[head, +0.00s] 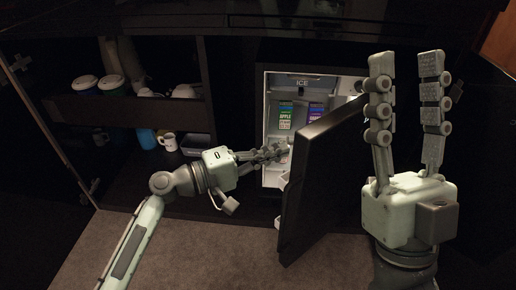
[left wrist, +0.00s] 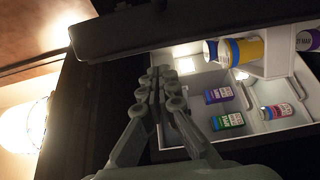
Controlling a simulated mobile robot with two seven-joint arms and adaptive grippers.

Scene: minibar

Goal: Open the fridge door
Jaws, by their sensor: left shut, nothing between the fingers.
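The fridge door (head: 318,185) is dark and stands partly open, swung out toward me and to the right of the lit fridge interior (head: 272,110). My left gripper (head: 284,150) is shut and empty, with its fingertips at the opening, near the inner side of the door. In the left wrist view its fingers (left wrist: 162,75) are together below the dark door edge (left wrist: 150,30), with the white interior to the right. I cannot tell whether they touch the door. My right gripper (head: 405,60) is raised in front of the door's right side, its fingers apart and empty.
Cartons (head: 285,115) stand inside the fridge; the left wrist view shows cans (left wrist: 230,120) and a yellow-labelled container (left wrist: 240,52). Open shelves at left hold lidded cups (head: 85,83), a white mug (head: 167,141) and a blue cup (head: 146,138). Carpet (head: 200,255) in front is clear.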

